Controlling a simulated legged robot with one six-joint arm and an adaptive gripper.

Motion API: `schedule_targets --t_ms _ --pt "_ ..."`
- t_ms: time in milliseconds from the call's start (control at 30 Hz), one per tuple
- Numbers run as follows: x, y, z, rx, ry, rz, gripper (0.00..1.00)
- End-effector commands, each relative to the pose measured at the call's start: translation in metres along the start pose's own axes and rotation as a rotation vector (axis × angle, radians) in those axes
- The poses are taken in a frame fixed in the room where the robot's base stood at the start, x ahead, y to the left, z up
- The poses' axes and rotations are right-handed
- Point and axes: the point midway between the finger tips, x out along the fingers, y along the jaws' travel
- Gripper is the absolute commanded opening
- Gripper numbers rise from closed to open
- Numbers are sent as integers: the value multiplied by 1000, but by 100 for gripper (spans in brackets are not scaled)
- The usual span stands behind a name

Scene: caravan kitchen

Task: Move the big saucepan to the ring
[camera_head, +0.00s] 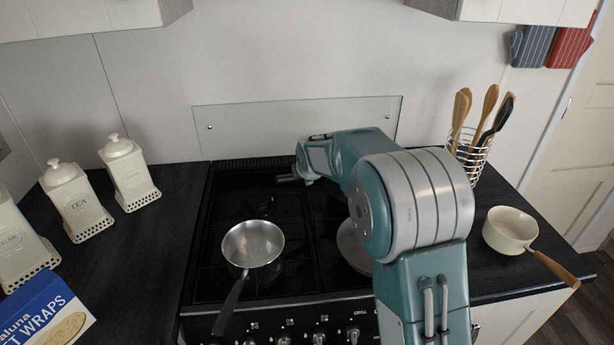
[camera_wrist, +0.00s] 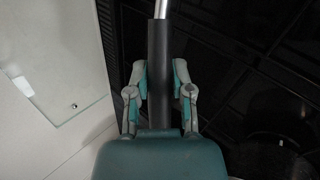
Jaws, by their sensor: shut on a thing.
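My gripper (camera_head: 292,178) is over the back of the hob. In the wrist view my gripper (camera_wrist: 160,75) is shut on a black handle (camera_wrist: 158,50) that runs on to a bare metal shaft; the vessel it belongs to is out of that view. In the head view a round silver thing (camera_head: 349,248) on the hob's right side is mostly hidden behind my arm. I cannot tell whether the handle joins it. A steel saucepan (camera_head: 254,244) stands upright at the hob's front left, its black handle toward the front. The black hob (camera_head: 211,265) hides its rings.
A glass splashback (camera_head: 260,116) stands behind the hob. White canisters (camera_head: 130,172) and a wraps box (camera_head: 43,310) are at left. At right are a utensil rack (camera_head: 469,157) and a small cream pan (camera_head: 510,229). The back-left hob area looks free of pans.

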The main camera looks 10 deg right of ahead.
Motion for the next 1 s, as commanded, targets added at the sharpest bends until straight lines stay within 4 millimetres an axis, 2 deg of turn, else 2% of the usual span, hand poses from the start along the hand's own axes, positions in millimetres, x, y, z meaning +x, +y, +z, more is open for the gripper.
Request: schedule_targets --t_ms 400,433,500,867,1000 --pt "2 -1 2 -1 1 9 0" --pt "3 -3 2 1 2 4 38" --pt "3 -2 1 1 1 4 63" --pt "3 -2 0 0 1 3 63" --pt "-9 1 1 0 0 5 63"
